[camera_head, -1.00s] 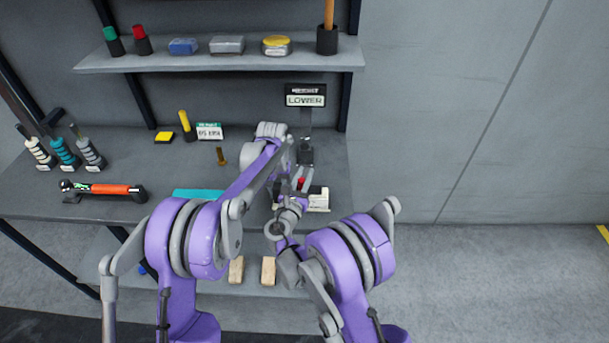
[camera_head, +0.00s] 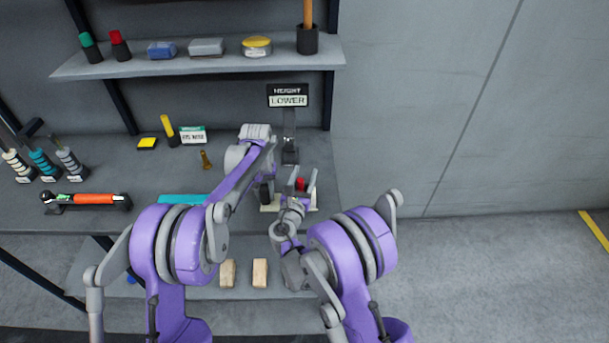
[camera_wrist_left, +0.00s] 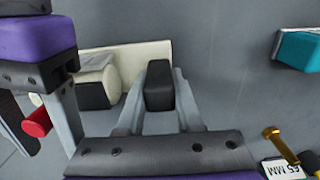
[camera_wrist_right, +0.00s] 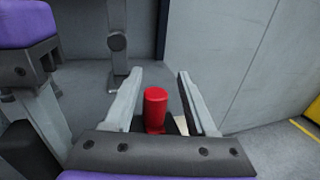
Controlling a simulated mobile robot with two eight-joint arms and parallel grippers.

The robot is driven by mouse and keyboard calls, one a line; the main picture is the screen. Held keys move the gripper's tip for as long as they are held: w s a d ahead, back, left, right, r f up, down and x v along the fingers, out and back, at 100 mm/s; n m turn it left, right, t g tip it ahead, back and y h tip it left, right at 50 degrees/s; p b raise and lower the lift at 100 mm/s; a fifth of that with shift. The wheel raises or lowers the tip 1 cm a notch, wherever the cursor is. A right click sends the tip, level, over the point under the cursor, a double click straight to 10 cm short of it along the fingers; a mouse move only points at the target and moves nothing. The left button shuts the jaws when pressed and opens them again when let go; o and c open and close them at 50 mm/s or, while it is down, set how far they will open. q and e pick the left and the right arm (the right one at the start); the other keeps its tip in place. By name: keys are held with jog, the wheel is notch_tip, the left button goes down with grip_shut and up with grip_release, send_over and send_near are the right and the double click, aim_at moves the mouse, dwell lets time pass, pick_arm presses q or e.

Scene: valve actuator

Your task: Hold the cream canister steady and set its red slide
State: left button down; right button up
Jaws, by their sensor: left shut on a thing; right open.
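The cream canister (camera_wrist_left: 98,72) lies against a cream base plate in the left wrist view. In the head view its cream base (camera_head: 270,208) shows on the bench, partly hidden by my arms. My left gripper (camera_wrist_left: 157,95) is shut on a dark block (camera_wrist_left: 160,85) beside the canister; how the two join cannot be told. The red slide (camera_wrist_right: 156,108) stands up between the fingers of my right gripper (camera_wrist_right: 155,88). That gripper is open, with a gap to the red slide on both sides. The red slide also shows in the left wrist view (camera_wrist_left: 38,122).
A sign reading "HEIGHT LOWER" (camera_head: 288,96) stands behind on a dark post. A teal block (camera_head: 183,199) and a brass piece (camera_head: 205,160) lie left of my left arm. A shelf (camera_head: 200,62) with several items runs above. Right of the bench is open floor.

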pick_arm(q)
jog(key=shift+f, duration=0.25)
pick_arm(e)
jog(key=shift+s+f, duration=0.1)
pick_arm(q)
jog(key=shift+a, duration=0.1)
pick_arm(e)
jog(key=v, duration=1.2)
pick_arm(q)
jog(key=shift+c, duration=2.4)
grip_release()
jog(key=shift+w+a, duration=0.1)
pick_arm(e)
jog(key=shift+a, duration=0.1)
pick_arm(q)
jog(key=shift+r, duration=0.1)
jog(key=shift+r, duration=0.1)
